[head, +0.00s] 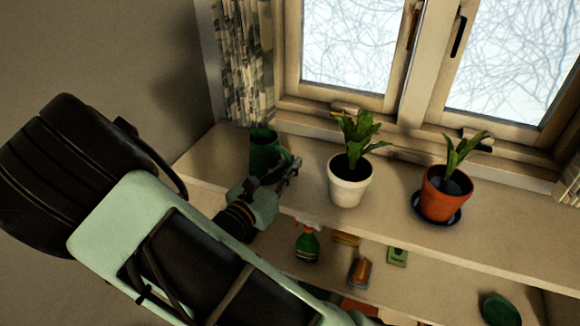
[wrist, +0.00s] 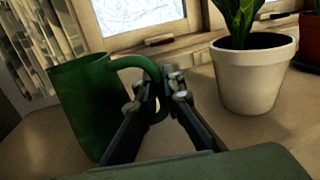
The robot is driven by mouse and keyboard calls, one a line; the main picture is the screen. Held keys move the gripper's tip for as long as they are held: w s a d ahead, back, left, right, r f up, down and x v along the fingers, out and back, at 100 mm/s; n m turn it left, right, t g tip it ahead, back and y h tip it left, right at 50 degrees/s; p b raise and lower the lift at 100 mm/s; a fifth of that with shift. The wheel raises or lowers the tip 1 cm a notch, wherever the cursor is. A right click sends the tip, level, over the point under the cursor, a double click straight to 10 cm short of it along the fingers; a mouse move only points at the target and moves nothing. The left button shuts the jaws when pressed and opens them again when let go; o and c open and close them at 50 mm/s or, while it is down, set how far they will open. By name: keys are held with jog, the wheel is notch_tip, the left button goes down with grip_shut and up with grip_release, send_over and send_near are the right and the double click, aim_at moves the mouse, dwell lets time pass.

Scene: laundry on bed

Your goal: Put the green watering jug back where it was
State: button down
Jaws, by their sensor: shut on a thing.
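The green watering jug (head: 264,146) is at the left end of the windowsill shelf in the head view, partly hidden by my gripper. In the wrist view the jug (wrist: 82,98) is on the left, close to upright, with its handle (wrist: 137,66) toward my gripper. My gripper (head: 289,172) is shut on the jug's handle; its fingertips (wrist: 163,84) meet at the handle in the wrist view. The jug's base is at or just above the shelf; I cannot tell if it touches.
A white pot (head: 348,188) with a plant stands right of the jug. Farther right is a terracotta pot (head: 444,195) on a dark blue saucer. A lower shelf holds a green spray bottle (head: 307,244) and small items. The window and a curtain (head: 243,62) are behind.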

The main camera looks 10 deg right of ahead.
jog(key=c, duration=2.5)
grip_release()
jog(key=shift+f, duration=0.1)
jog(key=o, duration=0.4)
jog(key=shift+s+a+r, duration=0.1)
jog(key=shift+r, duration=0.1)
jog(key=v, duration=1.1)
jog(key=shift+s+a+p, duration=0.25)
jog(key=shift+s+p, duration=0.05)
